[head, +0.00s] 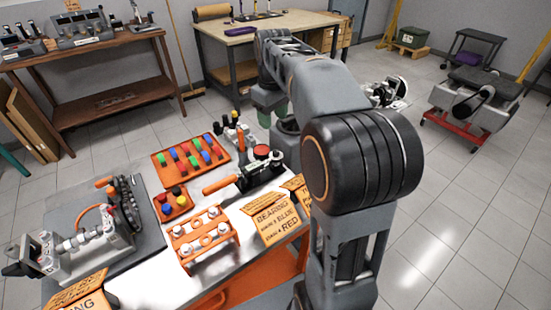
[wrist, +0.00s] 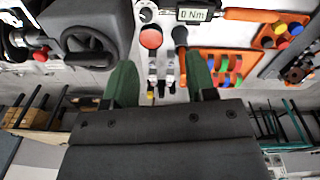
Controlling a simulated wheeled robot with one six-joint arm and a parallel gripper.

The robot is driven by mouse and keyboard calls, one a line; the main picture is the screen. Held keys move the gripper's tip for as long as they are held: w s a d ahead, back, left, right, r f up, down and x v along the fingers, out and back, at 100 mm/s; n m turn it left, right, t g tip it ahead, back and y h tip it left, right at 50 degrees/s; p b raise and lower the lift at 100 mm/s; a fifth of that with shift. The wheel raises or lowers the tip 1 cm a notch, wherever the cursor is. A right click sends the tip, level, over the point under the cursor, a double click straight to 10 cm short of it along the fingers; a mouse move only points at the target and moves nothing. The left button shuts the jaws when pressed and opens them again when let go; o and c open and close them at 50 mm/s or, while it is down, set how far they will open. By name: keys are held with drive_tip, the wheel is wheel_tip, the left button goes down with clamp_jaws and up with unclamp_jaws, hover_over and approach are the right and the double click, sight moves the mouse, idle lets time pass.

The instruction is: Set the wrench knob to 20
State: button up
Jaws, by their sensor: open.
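The torque wrench lies on the cart top in the head view, with an orange handle (head: 220,185) and a black body. In the wrist view its display (wrist: 191,15) reads 0 Nm, with the orange handle (wrist: 253,16) to the right. I cannot make out which part is the wrench knob. A round red-topped part (wrist: 151,38) is beside the wrench; it also shows in the head view (head: 261,152). My gripper (wrist: 161,75) is open and empty, its green fingers apart from the wrench. In the head view it is mostly hidden by my arm.
An orange tray (head: 160,157) of coloured pieces, a smaller orange tray (head: 163,213), and an orange rack (head: 232,236) crowd the cart. A crankshaft assembly (head: 85,245) stands at left, and bearing cards (head: 272,222) at the front right. Workbenches stand behind.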

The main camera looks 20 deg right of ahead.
sight(276, 151)
drive_tip(key=shift+n+g, duration=0.3)
drive_tip(key=shift+n, duration=0.2)
drive_tip(key=w+f+b, duration=0.1)
drive_tip(key=f, duration=0.4)
drive_tip(key=w+d+f+b, duration=0.1)
drive_tip(key=f, duration=0.4)
drive_tip(key=w+d+f+b, duration=0.1)
drive_tip(key=f, duration=0.4)
drive_tip(key=shift+d+b, duration=0.25)
drive_tip(key=shift+b, duration=0.15)
drive_tip(key=shift+c, duration=0.2)
drive_tip(key=c, duration=0.9)
